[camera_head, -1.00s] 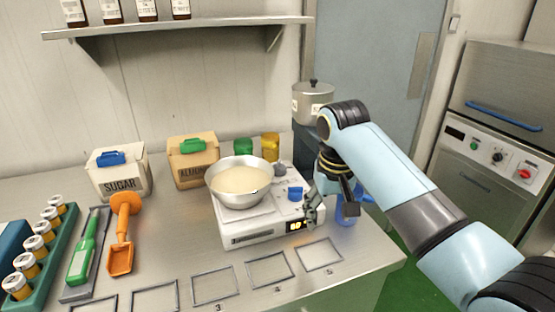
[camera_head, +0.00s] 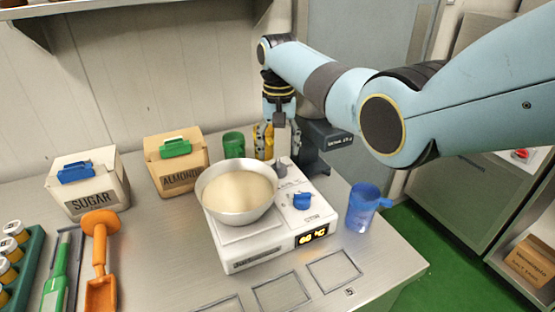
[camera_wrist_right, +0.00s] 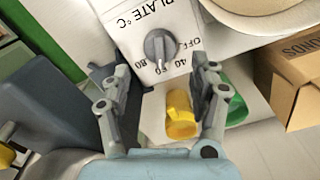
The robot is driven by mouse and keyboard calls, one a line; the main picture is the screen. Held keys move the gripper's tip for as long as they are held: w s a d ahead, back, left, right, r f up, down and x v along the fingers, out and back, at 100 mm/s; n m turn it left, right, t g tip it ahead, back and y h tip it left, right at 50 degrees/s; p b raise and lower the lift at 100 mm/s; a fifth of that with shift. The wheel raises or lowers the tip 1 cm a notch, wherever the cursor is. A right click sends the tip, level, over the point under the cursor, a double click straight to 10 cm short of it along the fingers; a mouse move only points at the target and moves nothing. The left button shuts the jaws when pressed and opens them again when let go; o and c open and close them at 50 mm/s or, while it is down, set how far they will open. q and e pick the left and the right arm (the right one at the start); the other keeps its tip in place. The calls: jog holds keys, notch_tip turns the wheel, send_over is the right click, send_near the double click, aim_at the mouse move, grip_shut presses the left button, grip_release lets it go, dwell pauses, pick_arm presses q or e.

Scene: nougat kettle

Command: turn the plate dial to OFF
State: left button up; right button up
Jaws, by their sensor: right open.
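The plate dial (camera_wrist_right: 158,45) is a grey knob on the white hot plate's panel in the right wrist view, beside the print "PLATE °C". Its pale mark points down in that view, towards the numbers and away from OFF at the right. In the head view the dial (camera_head: 281,168) is at the back right of the hot plate (camera_head: 245,260). My right gripper (camera_head: 278,147) is open and empty, just behind and above it. In the wrist view its fingertips (camera_wrist_right: 158,72) are spread to either side of the dial, apart from it. My left gripper is not in view.
A metal bowl (camera_head: 237,211) of pale mix sits on the hot plate. A blue knob (camera_head: 302,200) is in front of the dial. A blue jug (camera_head: 364,205) stands right; a yellow cup (camera_wrist_right: 180,115) and green cup (camera_head: 234,145) stand behind. The front right counter is clear.

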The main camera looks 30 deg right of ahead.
aim_at(278, 161)
notch_tip(278, 161, down, 3)
jog(key=shift+w+f, duration=0.1)
jog(key=shift+f, duration=0.05)
jog(key=shift+f+b, duration=0.3)
jog(key=shift+f, duration=0.45)
jog(key=shift+c, duration=2.7)
jog(key=c, duration=0.5)
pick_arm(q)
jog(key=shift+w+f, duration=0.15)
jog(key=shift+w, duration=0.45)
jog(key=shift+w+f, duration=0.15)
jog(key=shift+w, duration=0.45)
pick_arm(e)
jog(key=shift+c, duration=0.2)
